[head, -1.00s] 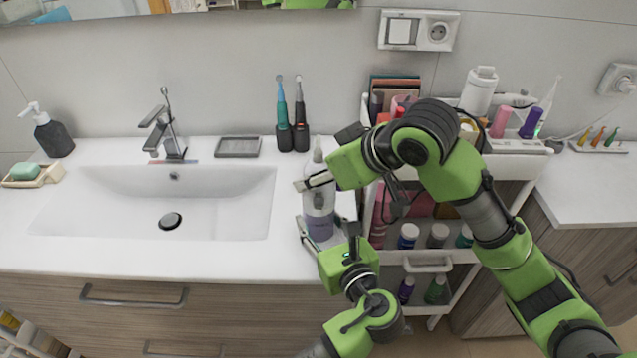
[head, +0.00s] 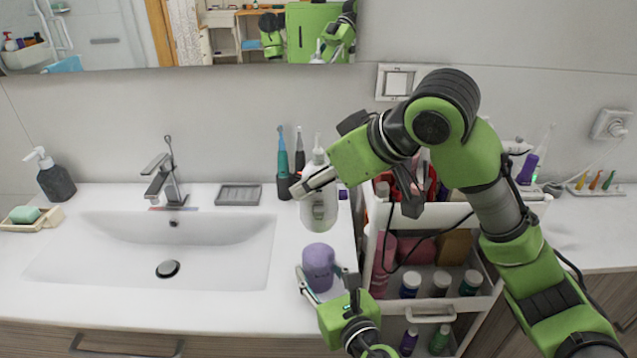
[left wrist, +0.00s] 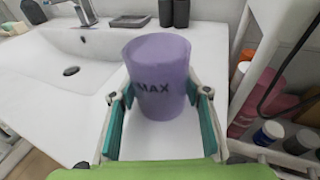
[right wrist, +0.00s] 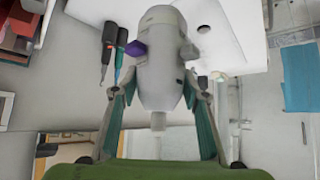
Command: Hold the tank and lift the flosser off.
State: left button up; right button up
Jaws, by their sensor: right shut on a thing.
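The purple translucent tank (head: 319,262) stands upright on the white counter near its right end. In the left wrist view the tank (left wrist: 160,85), marked MAX, sits between the finger pads. My left gripper (head: 317,274) appears shut on its sides. The white-grey flosser body (head: 320,212) is upright above the tank, with a visible gap between them. My right gripper (head: 308,185) is shut on the flosser's upper part. In the right wrist view the flosser (right wrist: 160,75) lies between both fingers, with a purple part on its side.
A sink basin (head: 150,250) with a faucet (head: 164,180) lies to the left. A white cart (head: 480,300) with several bottles is close on the right.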

pick_arm(q)
jog(key=o, duration=0.3)
jog(key=shift+o, duration=0.2)
